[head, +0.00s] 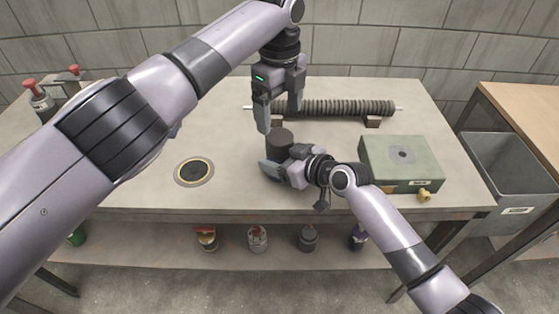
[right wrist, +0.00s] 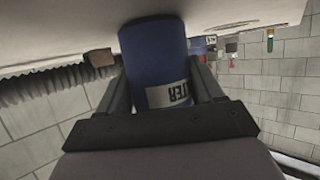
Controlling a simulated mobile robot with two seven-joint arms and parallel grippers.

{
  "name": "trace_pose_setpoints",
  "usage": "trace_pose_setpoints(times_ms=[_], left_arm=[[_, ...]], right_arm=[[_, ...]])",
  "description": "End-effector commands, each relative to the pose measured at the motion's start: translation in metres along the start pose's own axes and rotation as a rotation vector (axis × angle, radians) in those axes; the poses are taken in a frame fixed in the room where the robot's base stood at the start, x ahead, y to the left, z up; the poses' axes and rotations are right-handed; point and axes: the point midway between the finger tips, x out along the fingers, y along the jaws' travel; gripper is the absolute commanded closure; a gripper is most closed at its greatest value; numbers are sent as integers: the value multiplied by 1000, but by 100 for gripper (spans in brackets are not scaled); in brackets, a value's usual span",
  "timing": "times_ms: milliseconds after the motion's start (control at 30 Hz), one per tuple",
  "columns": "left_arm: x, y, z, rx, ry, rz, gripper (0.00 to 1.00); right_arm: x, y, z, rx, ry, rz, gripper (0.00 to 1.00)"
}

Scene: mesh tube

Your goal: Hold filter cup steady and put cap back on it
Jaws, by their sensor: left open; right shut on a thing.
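The filter cup stands upright on the table. In the right wrist view it is a blue cylinder (right wrist: 155,60) with an upside-down white label ending in TER. My right gripper (head: 284,165) is shut around it, one finger on each side, also seen in the right wrist view (right wrist: 162,92). In the head view, a dark grey cylindrical top (head: 280,139), apparently the cap, sits above the right gripper. I cannot tell whether it is fully seated. My left gripper (head: 279,118) is open and points down just above and behind this dark top, with nothing visible between its fingers.
A ribbed mesh tube (head: 345,108) lies on supports behind. A green box (head: 402,163) with a brass fitting stands right. A dark round disc with a gold ring (head: 194,172) lies left on the table. Several containers stand on the lower shelf (head: 280,258). A grey bin (head: 508,165) is right.

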Motion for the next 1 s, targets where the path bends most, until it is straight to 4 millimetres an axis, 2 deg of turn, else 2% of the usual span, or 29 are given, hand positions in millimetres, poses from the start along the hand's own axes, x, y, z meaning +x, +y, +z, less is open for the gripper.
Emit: trace_pose_setpoints(times_ms=[167, 1000], left_arm=[[0, 0, 0, -222, 1, 0, 13], [-3, 0, -1, -1567, 0, 1, 13]], right_arm=[[0, 0, 0, 0, -1, 0, 100], [0, 0, 1, 0, -1, 0, 100]])
